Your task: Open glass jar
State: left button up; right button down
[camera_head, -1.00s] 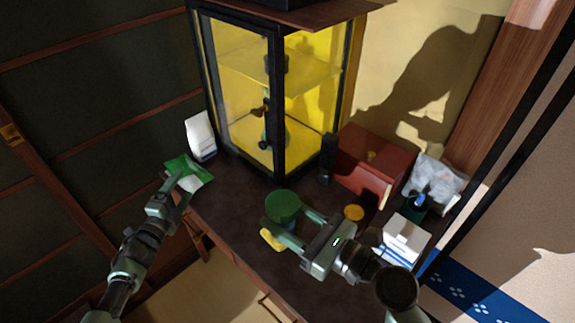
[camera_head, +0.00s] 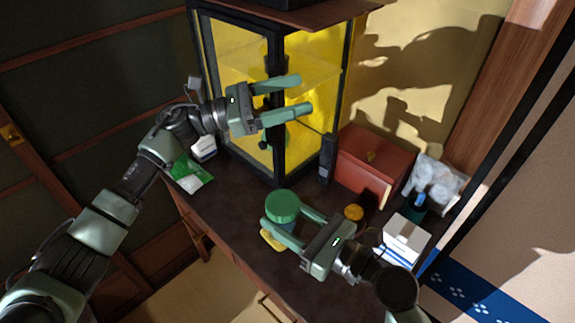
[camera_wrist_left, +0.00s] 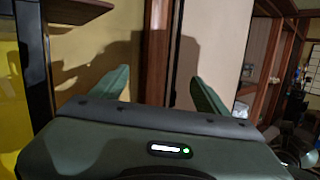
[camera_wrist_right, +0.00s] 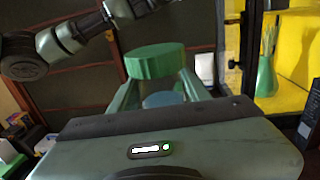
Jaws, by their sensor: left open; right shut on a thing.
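The glass jar shows mostly as its round green lid (camera_head: 283,205) in the head view, on the dark tabletop in front of the cabinet. In the right wrist view the lid (camera_wrist_right: 155,61) sits on top of the jar body (camera_wrist_right: 162,99), which is bluish and stands between my fingers. My right gripper (camera_head: 284,230) is shut on the jar body, below the lid. My left gripper (camera_head: 300,96) is open and empty, raised in front of the cabinet's glass, above and apart from the jar. The left wrist view shows nothing between its fingers (camera_wrist_left: 159,90).
A yellow-lit glass cabinet (camera_head: 313,98) stands behind the jar. A red-brown box (camera_head: 366,163), a bag of white balls (camera_head: 437,178), a white box (camera_head: 406,236) and a yellow round thing (camera_head: 353,212) are at the right. A green packet (camera_head: 190,176) lies at the left.

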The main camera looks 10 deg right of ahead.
pick_arm(q)
jog(key=s+d+m+g+y, duration=0.3)
jog(key=s+m+y, duration=0.2)
jog(key=s+m, duration=0.25)
jog(key=s+d+m+g+y, duration=0.4)
jog(key=s+m, duration=0.3)
jog(key=m, duration=0.2)
jog(key=m+t+y, duration=0.6)
jog(key=m+y, duration=0.5)
send_over(287, 203)
jog(key=f, duration=0.3)
jog(key=shift+s+d+f, duration=0.1)
jog(key=shift+d+f, duration=0.05)
jog(key=shift+d, duration=0.05)
jog(key=shift+a+f, duration=0.2)
notch_tip(287, 203, down, 8)
jog(key=shift+r, duration=0.25)
